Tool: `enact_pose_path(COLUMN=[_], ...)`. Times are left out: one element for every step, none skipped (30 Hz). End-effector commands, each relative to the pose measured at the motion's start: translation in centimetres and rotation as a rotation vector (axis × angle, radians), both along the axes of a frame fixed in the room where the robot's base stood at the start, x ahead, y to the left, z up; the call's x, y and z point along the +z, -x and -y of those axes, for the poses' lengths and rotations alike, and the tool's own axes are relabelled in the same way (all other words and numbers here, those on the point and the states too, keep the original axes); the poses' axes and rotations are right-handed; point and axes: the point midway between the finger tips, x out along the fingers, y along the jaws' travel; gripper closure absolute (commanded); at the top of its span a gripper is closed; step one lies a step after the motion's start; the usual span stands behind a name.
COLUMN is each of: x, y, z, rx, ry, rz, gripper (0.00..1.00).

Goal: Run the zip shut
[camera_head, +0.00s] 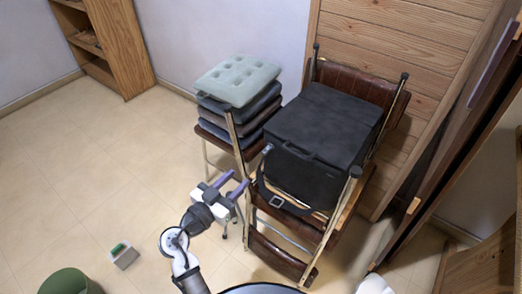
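A black bag (318,135) with a boxy shape rests on the seat of a brown chair (360,84) with metal posts. Its lid and front face show, and a strap with a buckle (277,201) hangs at its lower left. I cannot make out the zip or its pull at this size. My gripper (238,181) is left of the bag, apart from it, with its two purple fingers spread and nothing visible between them. It points up and right toward the chairs.
A second chair with stacked cushions (238,82) stands behind my gripper, left of the bag. A wooden panel (410,60) is close behind the bag. A green bin (70,282) and a small box (123,256) are on the floor at lower left. The left floor is mostly clear.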

Motion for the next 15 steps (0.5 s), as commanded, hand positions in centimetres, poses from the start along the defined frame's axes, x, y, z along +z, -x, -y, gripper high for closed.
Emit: enact_pose_path(x=[0.3,0.3,0.4,0.4,0.5,0.5,0.5,0.5,0.5,0.5,0.5,0.5,0.5,0.5,0.4], y=[-0.6,-1.0,-1.7,-2.2,-2.8,-3.4,-4.0,-4.5,-5.3,-5.8,-6.3,-6.9,-7.4,-7.8,-8.3], z=[0.5,0.8,1.3,1.6,2.0,2.6,3.0,3.3,3.8,4.2,4.6,5.0,5.3,5.6,6.0], rx=[-0.003,-0.003,-0.003,-0.003,-0.002,-0.003,-0.002,-0.002,-0.001,-0.002,-0.001,0.0,0.0,0.001,0.001], ry=[0.001,0.0,0.001,0.001,0.001,0.001,0.001,0.001,0.001,0.001,0.001,0.0,-0.001,0.001,0.0], rz=[0.001,0.0,0.001,0.0,0.0,0.001,0.0,0.0,0.001,0.001,0.001,0.0,0.001,0.001,0.0], gripper=[0.63,0.63,0.63,0.63,0.63,0.63,0.63,0.63,0.63,0.63,0.63,0.63,0.63,0.63,0.63])
